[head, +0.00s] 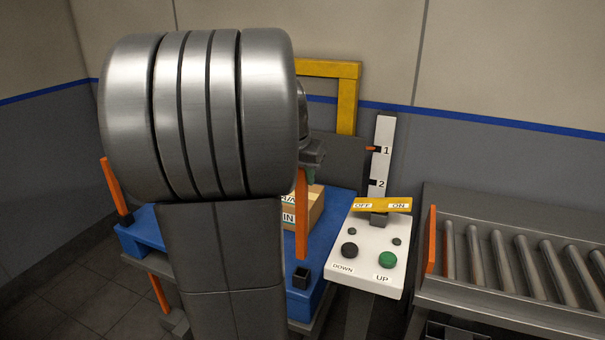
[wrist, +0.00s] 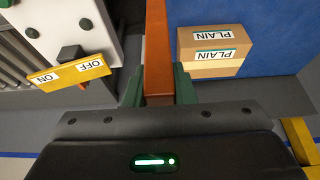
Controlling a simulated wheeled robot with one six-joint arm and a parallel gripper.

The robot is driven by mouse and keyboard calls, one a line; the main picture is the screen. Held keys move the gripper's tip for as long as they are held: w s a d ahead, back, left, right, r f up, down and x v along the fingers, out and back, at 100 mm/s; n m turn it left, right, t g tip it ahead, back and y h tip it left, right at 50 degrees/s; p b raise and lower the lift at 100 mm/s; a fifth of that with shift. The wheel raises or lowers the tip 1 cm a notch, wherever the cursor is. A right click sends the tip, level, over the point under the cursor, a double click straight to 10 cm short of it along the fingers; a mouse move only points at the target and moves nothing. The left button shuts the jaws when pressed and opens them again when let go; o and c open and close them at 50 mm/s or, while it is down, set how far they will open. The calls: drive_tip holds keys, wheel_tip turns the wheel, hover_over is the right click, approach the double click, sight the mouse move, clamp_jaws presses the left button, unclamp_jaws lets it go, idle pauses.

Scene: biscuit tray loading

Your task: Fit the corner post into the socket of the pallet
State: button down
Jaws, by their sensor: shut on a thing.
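The corner post (head: 302,220) is a long orange bar, hanging about upright in the head view. My gripper (wrist: 158,90) is shut on it; its green fingers press both sides in the wrist view, where the post (wrist: 157,45) runs up out of the picture. The socket (head: 301,277) is a small dark square cup at the near right corner of the blue pallet (head: 340,205). The post's lower end shows a little above the socket, apart from it. Whether they line up in depth I cannot tell. My arm hides much of the pallet.
Cardboard boxes (wrist: 213,58) labelled PLAIN lie on the pallet beside the post. A white control panel (head: 368,250) with buttons and a yellow OFF/ON bar (head: 381,205) stands close on the right. Another orange post (head: 113,182) stands at the pallet's left; a roller conveyor (head: 520,260) is far right.

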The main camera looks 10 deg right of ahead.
sight(303, 204)
drive_tip(key=shift+f+b, duration=3.45)
drive_tip(key=shift+f, duration=1.25)
drive_tip(key=shift+f+b, duration=0.55)
drive_tip(key=shift+f, duration=0.25)
drive_tip(key=c, duration=1.1)
unclamp_jaws()
drive_tip(key=shift+r, duration=0.1)
drive_tip(key=shift+c, duration=0.5)
wheel_tip(303, 204, up, 12)
drive_tip(key=p, duration=1)
wheel_tip(303, 204, down, 10)
drive_tip(key=b, duration=0.7)
drive_tip(key=shift+r+b, duration=0.25)
drive_tip(key=shift+b, duration=0.15)
